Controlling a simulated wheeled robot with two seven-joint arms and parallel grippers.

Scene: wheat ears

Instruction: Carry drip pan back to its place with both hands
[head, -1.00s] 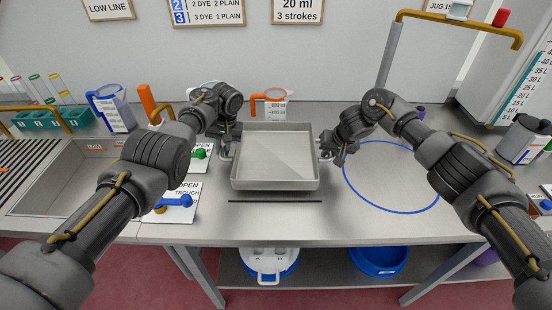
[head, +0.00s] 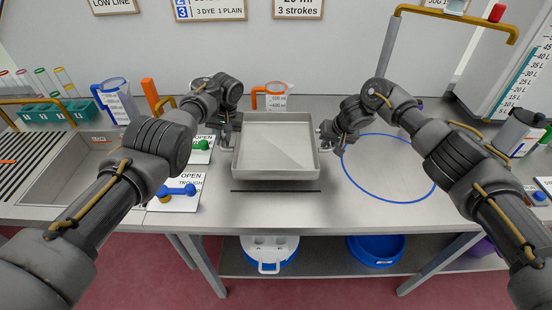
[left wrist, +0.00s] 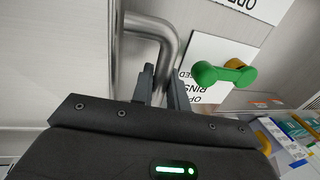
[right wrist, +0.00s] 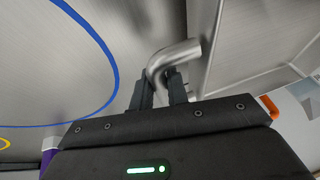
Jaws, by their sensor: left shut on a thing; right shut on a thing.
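The drip pan (head: 276,172) is a square, shallow grey metal tray at the middle of the bench in the head view. It looks level and empty, and a dark shadow shows below its front edge, so it seems slightly raised. My left gripper (head: 229,140) is shut on the pan's left handle, a bent metal bar (left wrist: 160,30) in the left wrist view. My right gripper (head: 328,138) is shut on the right handle, whose bent bar (right wrist: 178,55) shows in the right wrist view.
A black line (head: 276,191) lies on the bench in front of the pan. A blue ring (head: 344,180) marks clear bench to the right. Blue (head: 178,190) and green (head: 200,145) valve handles sit close on the left. An orange-handled measuring jug (head: 278,97) stands behind the pan.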

